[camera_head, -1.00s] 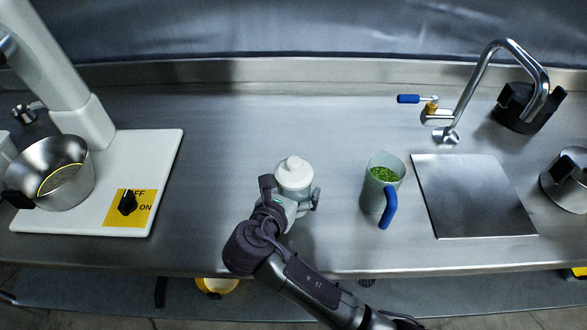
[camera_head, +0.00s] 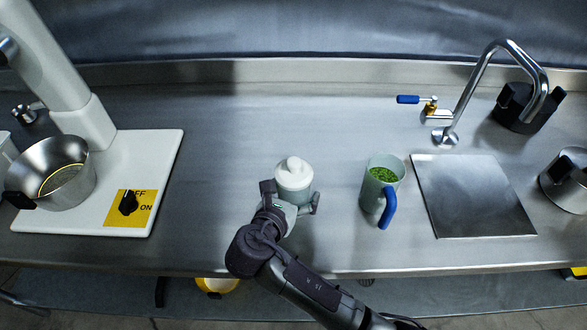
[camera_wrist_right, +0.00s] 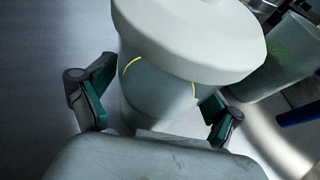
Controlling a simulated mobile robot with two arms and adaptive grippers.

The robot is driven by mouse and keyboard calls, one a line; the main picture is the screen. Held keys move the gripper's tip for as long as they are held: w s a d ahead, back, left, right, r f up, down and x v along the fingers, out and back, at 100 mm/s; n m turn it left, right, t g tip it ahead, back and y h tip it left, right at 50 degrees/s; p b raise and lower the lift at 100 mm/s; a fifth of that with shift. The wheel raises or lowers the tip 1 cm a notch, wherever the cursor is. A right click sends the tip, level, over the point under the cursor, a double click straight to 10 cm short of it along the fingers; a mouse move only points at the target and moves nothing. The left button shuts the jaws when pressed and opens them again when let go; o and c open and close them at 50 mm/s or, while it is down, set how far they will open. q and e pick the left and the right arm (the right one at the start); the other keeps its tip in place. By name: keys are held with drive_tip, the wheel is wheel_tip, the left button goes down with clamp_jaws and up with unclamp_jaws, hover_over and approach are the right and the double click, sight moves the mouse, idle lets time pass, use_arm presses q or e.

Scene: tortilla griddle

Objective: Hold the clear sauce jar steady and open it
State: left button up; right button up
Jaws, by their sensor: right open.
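The clear sauce jar (camera_head: 296,196) stands upright on the steel counter, with its white knobbed lid (camera_head: 293,174) on top. In the right wrist view the jar body (camera_wrist_right: 160,92) is large and close, under the wide white lid (camera_wrist_right: 190,35). My right gripper (camera_head: 291,200) is open, with one finger on each side of the jar body below the lid. In the wrist view a gap shows by the left finger; contact on the right side cannot be told. My left gripper is not in view.
A jug of green bits with a blue handle (camera_head: 388,207) stands right of the jar. Further right are a square steel plate (camera_head: 472,196) and a curved tap (camera_head: 482,75). A white base with a knob (camera_head: 128,202) and a steel pot (camera_head: 66,180) is at left.

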drive_tip(key=shift+f, duration=0.8)
drive_tip(key=shift+r+p, duration=0.25)
drive_tip(key=shift+p, duration=0.7)
idle(0.3)
drive_tip(key=c, duration=0.9)
idle(0.5)
